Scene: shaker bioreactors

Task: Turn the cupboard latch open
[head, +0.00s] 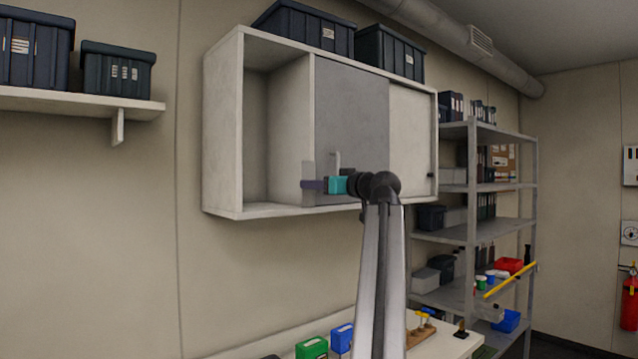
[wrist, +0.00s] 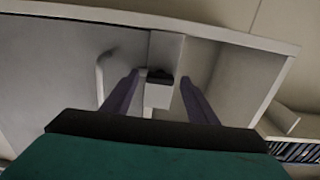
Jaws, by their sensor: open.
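The cupboard (head: 222,130) hangs on the wall, with an open bay at its left, a grey door panel (head: 352,110) in the middle and a pale panel at its right. My gripper (head: 313,184) is in front of the grey panel's lower left part. In the wrist view, my gripper (wrist: 158,76) has its two purple fingers apart. Between them shows a small pale block with a dark top, apparently the latch (wrist: 157,97). I see gaps on both sides of it; contact cannot be told. The latch cannot be made out in the head view.
A pale bar handle (head: 336,160) stands just above my gripper. Dark bins (head: 305,27) sit on the cupboard. A metal shelf rack (head: 480,235) stands at the right. A bench below holds green (head: 311,348) and blue (head: 341,338) boxes.

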